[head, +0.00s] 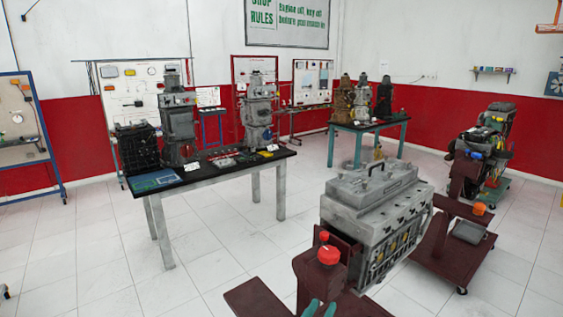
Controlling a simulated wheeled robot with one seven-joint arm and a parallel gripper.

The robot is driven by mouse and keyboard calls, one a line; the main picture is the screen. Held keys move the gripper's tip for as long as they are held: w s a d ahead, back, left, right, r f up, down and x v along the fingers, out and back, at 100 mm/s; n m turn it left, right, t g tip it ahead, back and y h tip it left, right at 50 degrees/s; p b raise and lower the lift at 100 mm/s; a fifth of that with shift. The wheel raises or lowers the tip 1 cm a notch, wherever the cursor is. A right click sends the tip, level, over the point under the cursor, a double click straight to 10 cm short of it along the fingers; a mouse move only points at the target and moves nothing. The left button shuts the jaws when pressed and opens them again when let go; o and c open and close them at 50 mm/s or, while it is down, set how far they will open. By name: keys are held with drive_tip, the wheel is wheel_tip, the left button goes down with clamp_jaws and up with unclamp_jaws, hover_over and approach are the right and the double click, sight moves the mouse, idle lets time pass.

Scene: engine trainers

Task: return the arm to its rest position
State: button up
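The head view shows no part of my arm that I can make out, and my gripper is not in it. How the arm is posed cannot be told from this view. A large grey engine block (375,203) on a dark red stand (262,298) is in the near right foreground. Two red knobs (329,256) sit at its left end. Two small teal pieces (312,308) are cut off at the bottom edge, and what they belong to is unclear.
A black-topped table (215,172) with engine parts stands left of centre. A teal table (366,136) with more engines is behind. Another engine on a wheeled red stand (455,248) is at right. Display boards (133,90) line the wall. White tiled floor (60,255) is clear at front left.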

drive_tip(key=s+a+f+n+y, duration=0.2)
drive_tip(key=s+a+f+y, duration=0.15)
drive_tip(key=s+f, duration=0.6)
drive_tip(key=s+a+f+n+y, duration=0.2)
drive_tip(key=s+a+f+y, duration=0.3)
drive_tip(key=s, duration=0.8)
drive_tip(key=s+a+r+m, duration=0.1)
drive_tip(key=s, duration=1)
drive_tip(key=s+a+r, duration=0.1)
drive_tip(key=s+r, duration=0.1)
drive_tip(key=s, duration=1)
drive_tip(key=shift+r+m, duration=0.25)
drive_tip(key=shift+m, duration=0.15)
drive_tip(key=shift+w, duration=0.15)
